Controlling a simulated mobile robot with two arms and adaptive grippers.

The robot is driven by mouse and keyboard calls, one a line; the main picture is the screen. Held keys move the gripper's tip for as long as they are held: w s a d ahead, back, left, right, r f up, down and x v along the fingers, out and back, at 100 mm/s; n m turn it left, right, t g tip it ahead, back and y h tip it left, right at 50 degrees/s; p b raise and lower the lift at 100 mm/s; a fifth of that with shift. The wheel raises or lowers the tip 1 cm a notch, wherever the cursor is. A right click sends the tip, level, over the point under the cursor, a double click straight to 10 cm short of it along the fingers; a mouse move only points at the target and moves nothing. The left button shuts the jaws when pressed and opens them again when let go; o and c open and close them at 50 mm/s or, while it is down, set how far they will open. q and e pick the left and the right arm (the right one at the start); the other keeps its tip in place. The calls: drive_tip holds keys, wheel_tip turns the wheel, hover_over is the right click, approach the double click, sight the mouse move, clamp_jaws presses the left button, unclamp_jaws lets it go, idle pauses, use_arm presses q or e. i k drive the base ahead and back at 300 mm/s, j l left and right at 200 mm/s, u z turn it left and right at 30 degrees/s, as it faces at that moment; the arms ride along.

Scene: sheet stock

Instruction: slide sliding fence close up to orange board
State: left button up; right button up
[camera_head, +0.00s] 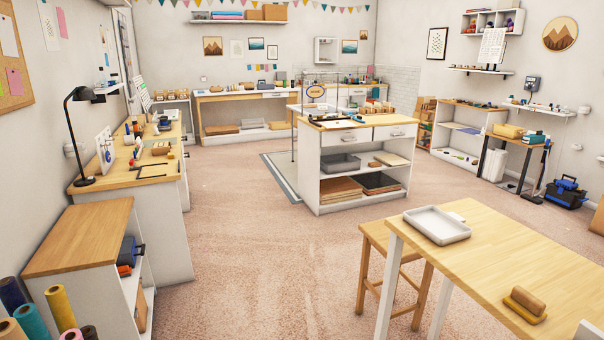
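I cannot surely make out the sliding fence or the orange board in the head view. Small flat items, including a dark mat or tool (335,123), lie on top of the central island (365,120), too small to identify. Brown sheets (341,188) lie on the island's bottom shelf, and none is clearly orange. Neither of my grippers is in view.
A table (500,255) at the front right bears a white tray (437,224) and a wooden block (525,303). A wooden stool (375,240) stands beside it. A workbench (150,150) and low cabinet (85,235) line the left. The floor (255,250) between is clear.

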sight(359, 118)
drive_tip(key=i+u, duration=0.1)
drive_tip(key=i, duration=1.05)
drive_tip(key=i+l+u, duration=0.1)
drive_tip(key=i, duration=1)
drive_tip(key=i+z, duration=0.15)
drive_tip(key=i, duration=0.35)
drive_tip(key=i+z, duration=0.2)
drive_tip(key=i, duration=0.35)
drive_tip(key=i+z, duration=0.15)
drive_tip(key=i, duration=0.35)
drive_tip(key=i+j+z, duration=0.2)
drive_tip(key=i, duration=0.3)
drive_tip(key=i+j+z, duration=0.15)
drive_tip(key=i, duration=0.35)
drive_tip(key=i+z, duration=0.15)
drive_tip(key=i, duration=0.4)
drive_tip(key=i+j+z, duration=0.15)
drive_tip(key=i, duration=0.45)
drive_tip(key=i+l+u, duration=0.2)
drive_tip(key=i, duration=0.25)
